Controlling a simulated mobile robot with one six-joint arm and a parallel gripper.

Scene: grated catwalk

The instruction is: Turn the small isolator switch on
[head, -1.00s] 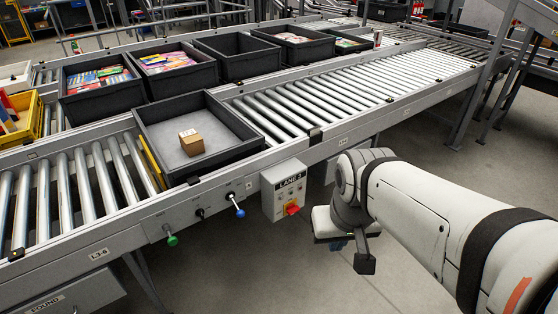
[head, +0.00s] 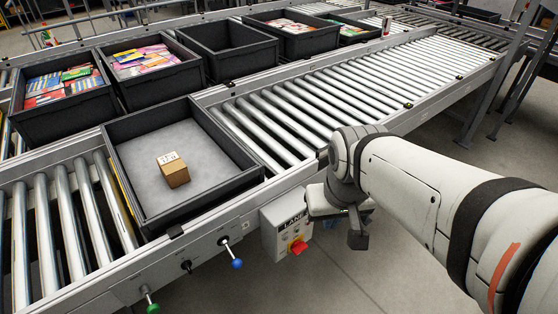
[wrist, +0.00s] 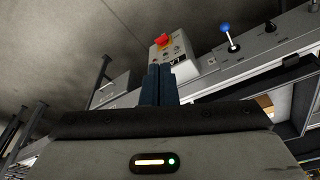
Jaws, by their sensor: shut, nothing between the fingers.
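A grey box (head: 270,239) with a partly covered "LANE" label hangs on the conveyor's front rail. On its face is a red handle (head: 298,246) on a yellow plate, which looks like the isolator switch; I cannot read its position. My gripper (head: 330,222) is just right of the box in the head view, its fingers mostly hidden by my wrist. In the wrist view the dark blue fingers (wrist: 158,70) are shut and empty. They point toward the box (wrist: 181,66) and its red handle (wrist: 163,40), seemingly apart from it, and cover part of its lower face.
A blue-knobbed lever (head: 237,263), a black one (head: 187,267) and a green knob (head: 152,308) stick out from the rail left of the box. A black tray (head: 214,192) with a small carton (head: 174,170) sits above. The floor (head: 400,275) below is clear.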

